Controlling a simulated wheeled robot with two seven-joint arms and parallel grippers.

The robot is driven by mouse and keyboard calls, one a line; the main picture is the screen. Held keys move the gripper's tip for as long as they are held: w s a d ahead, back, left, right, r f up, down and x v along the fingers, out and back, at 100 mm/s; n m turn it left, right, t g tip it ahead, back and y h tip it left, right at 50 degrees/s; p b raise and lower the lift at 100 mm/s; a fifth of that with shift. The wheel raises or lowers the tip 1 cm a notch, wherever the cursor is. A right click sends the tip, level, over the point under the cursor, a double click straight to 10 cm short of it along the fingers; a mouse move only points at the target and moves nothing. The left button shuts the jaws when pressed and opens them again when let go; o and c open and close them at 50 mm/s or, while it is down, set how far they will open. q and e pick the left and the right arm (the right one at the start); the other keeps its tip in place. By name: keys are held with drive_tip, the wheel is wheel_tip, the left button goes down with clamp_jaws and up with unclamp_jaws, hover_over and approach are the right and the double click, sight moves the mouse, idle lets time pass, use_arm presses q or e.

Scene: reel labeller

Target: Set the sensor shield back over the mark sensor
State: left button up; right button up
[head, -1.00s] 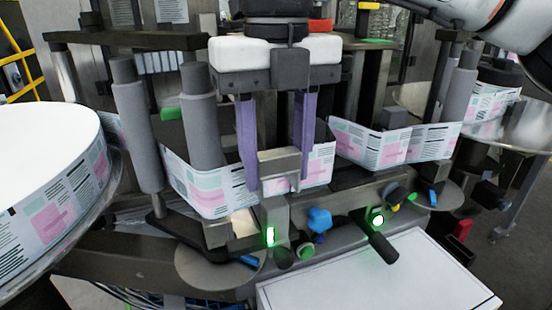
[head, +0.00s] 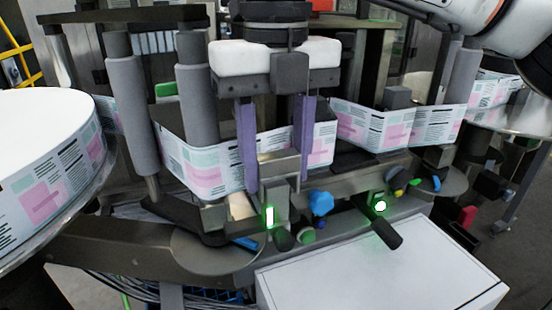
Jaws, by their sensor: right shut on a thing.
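My right gripper (head: 276,178) hangs in the middle of the head view, with two purple fingers pointing down. It is shut on the grey sensor shield (head: 279,163), a small bracket-like piece held between the fingertips. The shield is in front of the label web. Just below it stands the grey mark sensor block (head: 277,202) with a lit green window. The shield's lower edge is at or very near the top of this block; I cannot tell whether they touch. My left gripper is not in view.
The printed label web (head: 205,165) runs behind the fingers, around grey rollers (head: 198,105). A blue knob (head: 320,203) and a black handle (head: 385,234) with a green light sit to the right. A large label reel (head: 45,165) is at the left. A white box top (head: 380,270) is in front.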

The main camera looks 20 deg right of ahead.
drive_tip(key=shift+f+b, duration=0.35)
drive_tip(key=shift+f, duration=0.25)
drive_tip(key=o, duration=1.3)
drive_tip(key=shift+c, duration=0.2)
wheel_tip(320, 180, up, 10)
drive_tip(key=shift+r+p, duration=0.1)
drive_tip(key=shift+p, duration=0.55)
drive_tip(key=shift+r, duration=0.15)
